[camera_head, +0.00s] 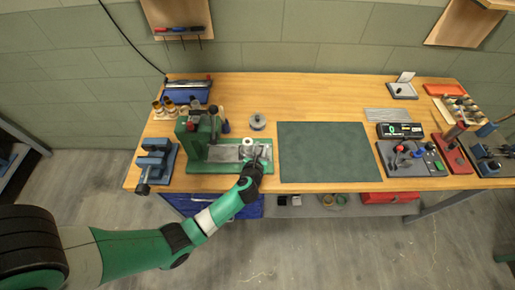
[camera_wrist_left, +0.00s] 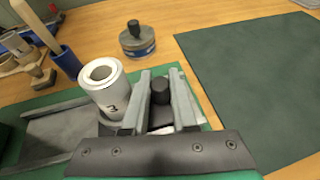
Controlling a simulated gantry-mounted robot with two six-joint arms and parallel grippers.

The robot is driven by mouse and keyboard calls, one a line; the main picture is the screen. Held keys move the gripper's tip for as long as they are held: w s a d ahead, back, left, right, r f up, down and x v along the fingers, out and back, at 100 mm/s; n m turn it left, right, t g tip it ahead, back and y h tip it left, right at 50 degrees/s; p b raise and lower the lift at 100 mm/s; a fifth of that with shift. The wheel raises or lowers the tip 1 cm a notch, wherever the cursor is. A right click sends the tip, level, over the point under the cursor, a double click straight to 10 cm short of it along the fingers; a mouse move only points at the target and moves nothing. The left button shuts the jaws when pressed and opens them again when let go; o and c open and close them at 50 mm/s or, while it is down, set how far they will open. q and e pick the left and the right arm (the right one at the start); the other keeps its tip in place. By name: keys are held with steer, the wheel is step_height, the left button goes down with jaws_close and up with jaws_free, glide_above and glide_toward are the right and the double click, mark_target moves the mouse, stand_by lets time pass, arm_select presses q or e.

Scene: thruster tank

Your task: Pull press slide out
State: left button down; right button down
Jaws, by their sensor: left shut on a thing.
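The green press (camera_head: 196,135) stands on the left part of the bench, with a grey slide (camera_head: 222,153) running to the right along its green base. A white cylinder marked 3 (camera_wrist_left: 108,92) stands upright on the slide and also shows in the head view (camera_head: 247,141). My left gripper (camera_head: 256,160) is at the slide's right end. In the left wrist view its fingers (camera_wrist_left: 160,103) are shut on a dark knob (camera_wrist_left: 160,90), just right of the cylinder. What lies under the fingers is hidden. My right gripper is not in view.
A dark green mat (camera_head: 325,150) lies bare to the right of the press. A small round weight-like piece (camera_head: 257,121) stands behind the slide. A blue vise (camera_head: 156,163) is left of the press.

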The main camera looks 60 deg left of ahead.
arm_select(q)
steer(key=shift+w+d+r, duration=0.1)
steer(key=shift+w+d, duration=0.05)
steer(key=c, duration=1.1)
jaws_free()
steer(key=shift+o, duration=0.6)
steer(key=shift+d, duration=0.1)
